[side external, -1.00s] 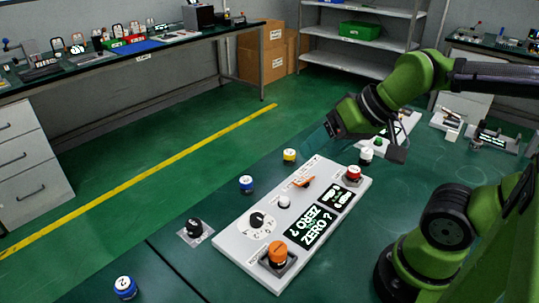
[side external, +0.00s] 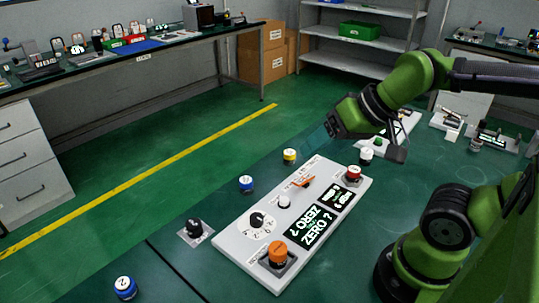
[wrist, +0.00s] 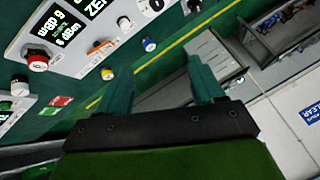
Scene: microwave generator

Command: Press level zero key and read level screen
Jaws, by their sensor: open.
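A white panel (side external: 228,243) lies on the green bench, with an orange knob (side external: 277,249), a black dial (side external: 257,220), a white button (side external: 284,201), an orange switch (side external: 303,182) and a red button (side external: 354,173). Its large dark screen (side external: 311,229) shows "ZERO ?" in bright letters. A smaller screen (side external: 338,197) has text too small to read surely; the wrist view shows it (wrist: 55,28) at an angle. I cannot tell which key is level zero. My gripper (side external: 318,140) is open and empty, above the bench beyond the panel's far end. Both fingers (wrist: 162,88) show apart in the wrist view.
Loose coloured buttons stand around the panel: yellow (side external: 289,156), blue (side external: 246,183), black (side external: 194,228), white (side external: 366,155), and another blue (side external: 124,287). Another device (side external: 399,127) sits behind my gripper. Some bench right of the panel is clear.

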